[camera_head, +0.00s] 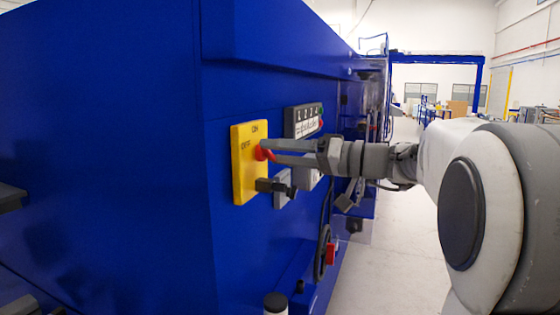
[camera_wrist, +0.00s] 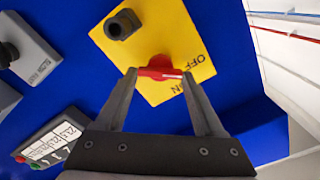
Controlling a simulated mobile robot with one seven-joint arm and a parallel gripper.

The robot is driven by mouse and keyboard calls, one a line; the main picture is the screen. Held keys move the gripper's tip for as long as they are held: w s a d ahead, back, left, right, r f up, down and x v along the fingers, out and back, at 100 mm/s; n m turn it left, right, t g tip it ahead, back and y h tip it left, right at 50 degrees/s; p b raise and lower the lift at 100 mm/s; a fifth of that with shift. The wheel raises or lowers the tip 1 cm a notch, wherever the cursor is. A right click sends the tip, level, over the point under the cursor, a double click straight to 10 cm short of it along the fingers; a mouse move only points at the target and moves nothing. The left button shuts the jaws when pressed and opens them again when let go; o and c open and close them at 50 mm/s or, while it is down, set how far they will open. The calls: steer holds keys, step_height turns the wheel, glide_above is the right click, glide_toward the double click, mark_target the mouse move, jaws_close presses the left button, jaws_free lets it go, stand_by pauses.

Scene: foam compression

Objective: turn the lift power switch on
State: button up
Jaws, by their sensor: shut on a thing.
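The lift power switch is a red handle (camera_head: 260,154) on a yellow plate (camera_head: 246,186) fixed to the blue machine. The plate carries the words ON, at its top, and OFF, at its upper left. My gripper (camera_head: 266,151) reaches in from the right with its fingers at the red handle. In the wrist view the red handle (camera_wrist: 160,73) lies between my two fingertips, which are shut on it. The fingers partly hide the handle, so I cannot tell whether it points at ON or OFF.
A black knob (camera_wrist: 121,25) stands out from the yellow plate near the red handle. A numbered button panel (camera_head: 304,121) is to the right on the blue machine wall (camera_head: 110,140). A red-and-black part (camera_head: 330,254) sits lower down. The floor (camera_head: 385,262) at right looks open.

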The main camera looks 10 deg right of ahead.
steer(key=m, duration=0.5)
steer(key=shift+m, duration=0.3)
steer(key=shift+f+m+p, duration=0.15)
steer(key=shift+m+p, duration=0.5)
steer(key=shift+m, duration=1.55)
steer(key=o, duration=1.4)
steer(key=shift+d, duration=0.1)
steer(key=b+v, duration=0.1)
steer(key=v, duration=1.6)
steer(key=shift+s+d, duration=0.1)
